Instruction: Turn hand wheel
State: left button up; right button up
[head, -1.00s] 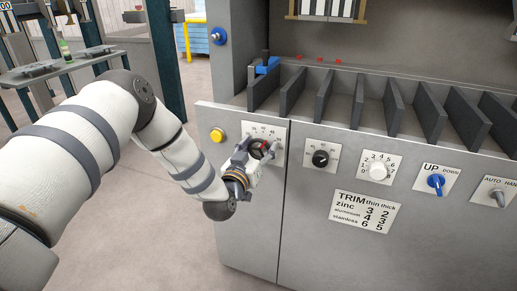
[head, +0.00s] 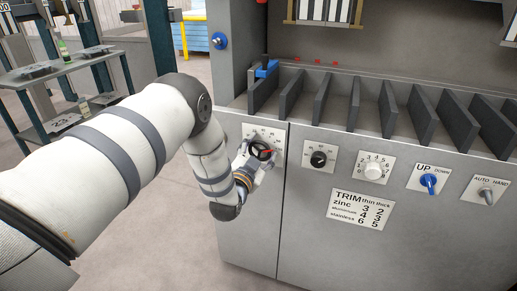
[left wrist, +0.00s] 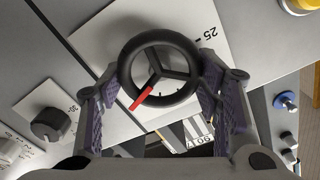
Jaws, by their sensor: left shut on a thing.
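The hand wheel (head: 261,150) is a black ring with spokes, mounted on a pale scale plate on the left of the grey machine front. A red pointer on it points to the right in the head view. My left gripper (head: 256,157) is shut on the wheel, with one finger on each side of its rim. In the left wrist view the wheel (left wrist: 160,76) sits between the two purple-padded fingers, its red pointer aimed at lower left. The plate's mark 25 shows beside it; other marks are partly hidden. My right gripper is in neither view.
A black knob (head: 318,159), a white dial (head: 373,170), a blue switch (head: 428,181) and a grey switch (head: 486,195) line the front to the right. Upright dark dividers (head: 389,108) stand above. A grey side table (head: 65,75) stands at the left.

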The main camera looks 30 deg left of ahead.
pick_arm(q)
jog(key=shift+d+f+m, duration=0.1)
jog(key=shift+m, duration=2.1)
jog(key=o, duration=1.2)
jog(key=v, duration=1.2)
